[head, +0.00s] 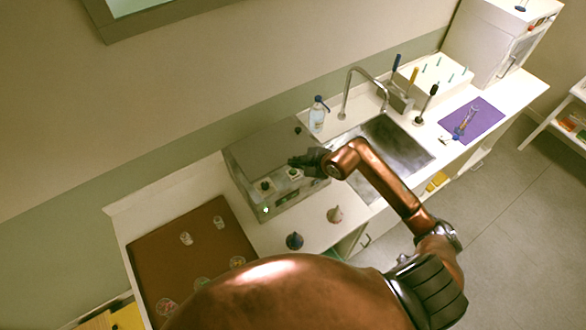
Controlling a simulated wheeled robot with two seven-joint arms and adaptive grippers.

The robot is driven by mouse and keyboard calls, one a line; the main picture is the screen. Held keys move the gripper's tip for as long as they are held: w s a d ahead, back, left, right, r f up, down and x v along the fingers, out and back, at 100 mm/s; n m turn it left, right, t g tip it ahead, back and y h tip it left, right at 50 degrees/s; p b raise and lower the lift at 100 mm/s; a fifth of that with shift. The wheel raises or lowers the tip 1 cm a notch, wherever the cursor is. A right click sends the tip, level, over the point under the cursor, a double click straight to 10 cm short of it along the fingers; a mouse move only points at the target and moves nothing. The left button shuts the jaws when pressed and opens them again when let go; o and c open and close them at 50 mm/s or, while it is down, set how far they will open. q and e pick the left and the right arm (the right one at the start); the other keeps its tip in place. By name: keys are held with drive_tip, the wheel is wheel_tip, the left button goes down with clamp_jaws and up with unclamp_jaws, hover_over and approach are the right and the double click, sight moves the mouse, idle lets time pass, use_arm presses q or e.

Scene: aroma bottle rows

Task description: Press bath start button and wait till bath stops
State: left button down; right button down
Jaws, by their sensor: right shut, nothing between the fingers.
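The bath appears to be the grey metal box (262,152) on the white counter, left of the sink. Its front panel has a small lit green-white spot (265,210) near the lower left corner. Two dark-topped pale items, one at left (265,187) and one at right (293,174), sit at the box's front part. My right gripper (292,162) is shut and empty, over the right part of the box, close to the right item. Whether it touches anything cannot be told. The start button cannot be made out clearly. My left gripper is not in view.
A brown mat (180,255) with several small glass jars lies at left. Two cone-shaped items, one dark (294,241) and one pinkish (334,214), stand before the box. A spray bottle (318,115), sink (390,145), and purple mat (478,118) lie beyond my right arm.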

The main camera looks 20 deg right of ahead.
wheel_tip(320, 180, up, 3)
drive_tip(key=shift+f+p, duration=0.2)
drive_tip(key=shift+p, duration=0.65)
drive_tip(key=shift+f, duration=0.1)
